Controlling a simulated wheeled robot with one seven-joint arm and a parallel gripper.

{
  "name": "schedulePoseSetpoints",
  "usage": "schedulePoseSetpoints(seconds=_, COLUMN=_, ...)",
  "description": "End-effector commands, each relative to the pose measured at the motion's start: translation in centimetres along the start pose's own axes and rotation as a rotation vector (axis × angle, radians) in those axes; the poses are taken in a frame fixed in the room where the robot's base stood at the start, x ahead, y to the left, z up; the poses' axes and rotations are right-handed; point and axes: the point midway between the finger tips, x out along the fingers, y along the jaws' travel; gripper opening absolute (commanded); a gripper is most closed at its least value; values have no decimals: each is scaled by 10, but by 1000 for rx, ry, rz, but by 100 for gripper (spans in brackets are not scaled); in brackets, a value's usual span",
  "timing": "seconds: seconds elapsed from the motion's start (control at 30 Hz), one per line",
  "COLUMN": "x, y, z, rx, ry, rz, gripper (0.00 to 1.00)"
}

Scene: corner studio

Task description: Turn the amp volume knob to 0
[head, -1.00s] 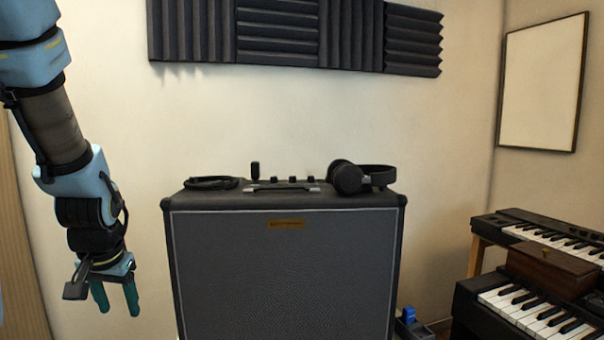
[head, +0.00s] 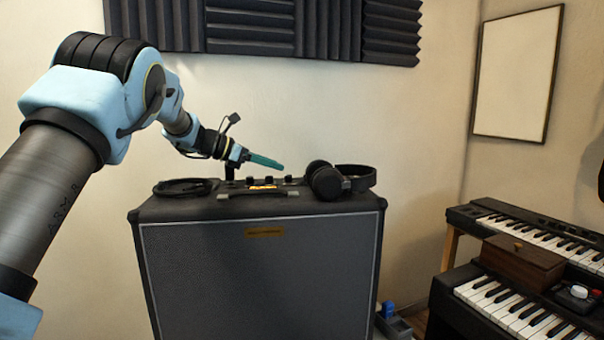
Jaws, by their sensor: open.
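The amp (head: 260,270) is a large dark cabinet with a grey front in the head view. Small dark knobs (head: 288,180) stand in a row on its top, behind the handle. Which one is the volume knob, and where it points, is too small to tell. An orange strip (head: 263,187) shows beside the knobs. My gripper (head: 278,165) has teal fingers and is open and empty. It is above the amp's top, close over the knobs in the picture, pointing right. The fingers overlap from this side, so their gap is hidden, and contact is not clear.
Black headphones (head: 340,182) sit on the amp's top at right, close to the fingertips. A coiled cable (head: 182,187) lies at left. A small dark upright object (head: 230,171) stands by the knobs. Keyboards (head: 520,232) with a wooden box (head: 522,262) are at right.

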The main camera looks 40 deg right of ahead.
Motion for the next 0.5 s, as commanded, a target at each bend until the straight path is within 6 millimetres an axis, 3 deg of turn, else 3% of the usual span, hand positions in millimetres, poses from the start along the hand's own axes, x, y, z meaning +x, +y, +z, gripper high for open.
schedulePoseSetpoints(seconds=0.5, x=83, y=-1, z=2, rx=1, ry=1, rz=-2, gripper=58)
